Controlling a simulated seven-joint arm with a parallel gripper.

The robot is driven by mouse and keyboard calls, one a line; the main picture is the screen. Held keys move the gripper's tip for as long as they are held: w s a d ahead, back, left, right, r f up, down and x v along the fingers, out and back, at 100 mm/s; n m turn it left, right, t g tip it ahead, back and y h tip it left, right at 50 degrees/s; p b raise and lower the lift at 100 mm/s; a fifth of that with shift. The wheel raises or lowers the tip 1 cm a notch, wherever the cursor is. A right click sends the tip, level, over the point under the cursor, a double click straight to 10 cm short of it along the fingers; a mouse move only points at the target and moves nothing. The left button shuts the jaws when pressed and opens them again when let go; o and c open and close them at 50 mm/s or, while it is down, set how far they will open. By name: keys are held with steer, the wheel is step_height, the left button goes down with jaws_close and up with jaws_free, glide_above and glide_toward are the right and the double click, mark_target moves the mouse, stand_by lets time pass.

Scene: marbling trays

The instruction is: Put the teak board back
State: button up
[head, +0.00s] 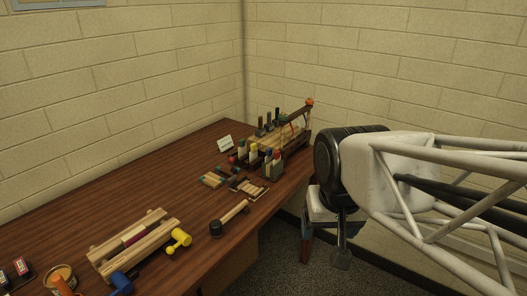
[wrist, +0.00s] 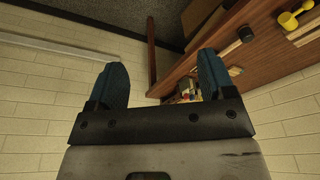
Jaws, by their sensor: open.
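I cannot tell which piece is the teak board. My gripper (head: 341,255) hangs in the air off the table's right side, pointing down. In the wrist view my gripper (wrist: 162,78) shows two blue fingers spread wide with nothing between them.
The brown table (head: 110,205) runs along the left wall. A dark-headed mallet (head: 216,228), a yellow mallet (head: 178,240) and a blue tool (head: 121,284) lie on it. A white card (head: 225,142) stands near the back. Bottles (head: 272,162) stand before the rack. The table's left-middle is clear.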

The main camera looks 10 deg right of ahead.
steer(key=shift+s+d+f+n, duration=0.1)
steer(key=shift+s+f+n, duration=0.25)
steer(key=shift+s, duration=0.4)
steer(key=shift+s+d+f+n, duration=0.1)
steer(key=shift+s+f+n, duration=0.2)
steer(key=shift+s, duration=0.45)
